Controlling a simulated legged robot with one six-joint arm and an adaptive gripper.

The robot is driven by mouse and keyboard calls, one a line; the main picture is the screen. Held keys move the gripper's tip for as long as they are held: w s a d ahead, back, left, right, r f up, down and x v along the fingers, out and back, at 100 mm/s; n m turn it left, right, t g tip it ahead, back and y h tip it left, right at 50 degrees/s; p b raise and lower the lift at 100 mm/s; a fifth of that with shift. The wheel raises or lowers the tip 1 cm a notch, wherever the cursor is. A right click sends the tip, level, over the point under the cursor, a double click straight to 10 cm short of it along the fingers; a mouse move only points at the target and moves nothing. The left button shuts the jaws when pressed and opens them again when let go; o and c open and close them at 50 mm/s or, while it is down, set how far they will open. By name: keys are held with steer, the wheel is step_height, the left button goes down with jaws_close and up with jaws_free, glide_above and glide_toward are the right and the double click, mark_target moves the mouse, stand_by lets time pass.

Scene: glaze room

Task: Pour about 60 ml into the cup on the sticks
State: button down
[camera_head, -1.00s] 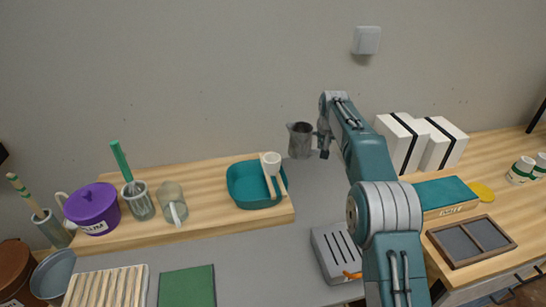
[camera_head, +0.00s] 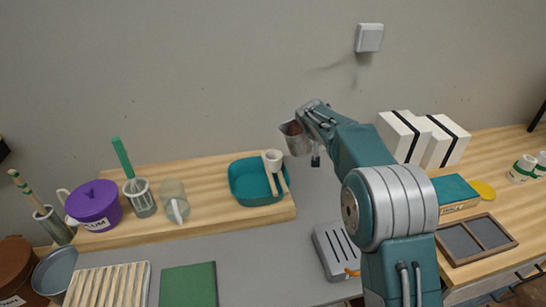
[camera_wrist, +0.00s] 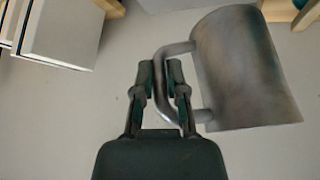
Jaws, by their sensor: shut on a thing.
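A grey metal pitcher (camera_head: 297,140) hangs in the air right of the teal basin, tilted to the left with brown contents showing at its mouth. My gripper (camera_wrist: 165,95) is shut on the pitcher's handle; the pitcher body also shows in the wrist view (camera_wrist: 243,70). A small white cup (camera_head: 272,160) stands on two pale sticks (camera_head: 270,181) laid across the teal basin (camera_head: 243,199). The pitcher is above and to the right of the cup, apart from it. I see no stream, and the inside of the cup is too small to read.
Left of the basin stand a glass jug (camera_head: 174,203), a jar with a green-handled tool (camera_head: 139,197) and a purple lidded pot (camera_head: 93,206). A grey slotted box (camera_head: 332,250) lies in front. White boxes (camera_head: 405,138) stand at right behind my arm.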

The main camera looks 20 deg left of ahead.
steer(key=shift+s+a+r+n+t+h+p, duration=0.15)
steer(key=shift+s+a+r+t+h+p, duration=0.35)
steer(key=shift+t, duration=0.65)
steer(key=shift+s+a+r+n+t+h+p, duration=0.2)
steer(key=shift+s+r+t+h, duration=0.5)
steer(key=shift+t, duration=0.5)
steer(key=shift+s+a+r+n+t+h+p, duration=0.2)
steer(key=shift+s+a+r+t+h, duration=0.35)
steer(key=shift+t, duration=0.6)
steer(key=shift+s+r+t+h, duration=0.35)
steer(key=shift+r+t, duration=0.2)
steer(key=shift+t, duration=0.35)
steer(key=shift+s+a+r+m+t+h+p, duration=0.3)
steer(key=shift+s+a+r+m+t+h, duration=0.1)
steer(key=shift+m+h, duration=0.15)
steer(key=shift+w+d+r, duration=0.1)
steer(key=shift+w+d, duration=0.05)
steer(key=shift+s+r+t+b, duration=0.2)
steer(key=shift+s+t+b, duration=0.15)
steer(key=shift+t, duration=0.25)
stand_by(0.3)
steer(key=shift+w, duration=0.1)
